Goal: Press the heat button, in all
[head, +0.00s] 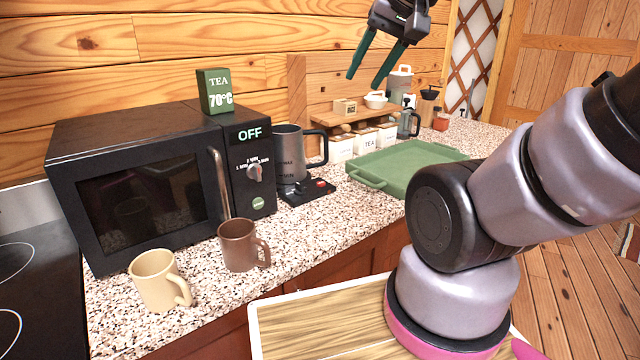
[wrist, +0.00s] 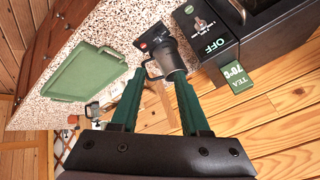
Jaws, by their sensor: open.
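A grey jug-like kettle (head: 289,158) with a black handle stands on a black base (head: 306,194), right of the microwave (head: 130,165). The base carries a small red button (head: 320,183); I cannot read any label on it. The microwave's panel has a display reading OFF (head: 248,134), a dial (head: 254,172) and a round green button (head: 258,203). My gripper (head: 370,76) is open and empty, high above the counter, up and right of the kettle. In the wrist view the kettle (wrist: 171,58) and base (wrist: 151,40) show beyond the open fingers.
A green sign (head: 214,91) reading TEA 70°C stands on the microwave. A cream mug (head: 158,280) and a brown mug (head: 239,246) stand in front. A green tray (head: 405,165) lies right of the kettle. White containers (head: 365,142) and a wooden shelf stand behind.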

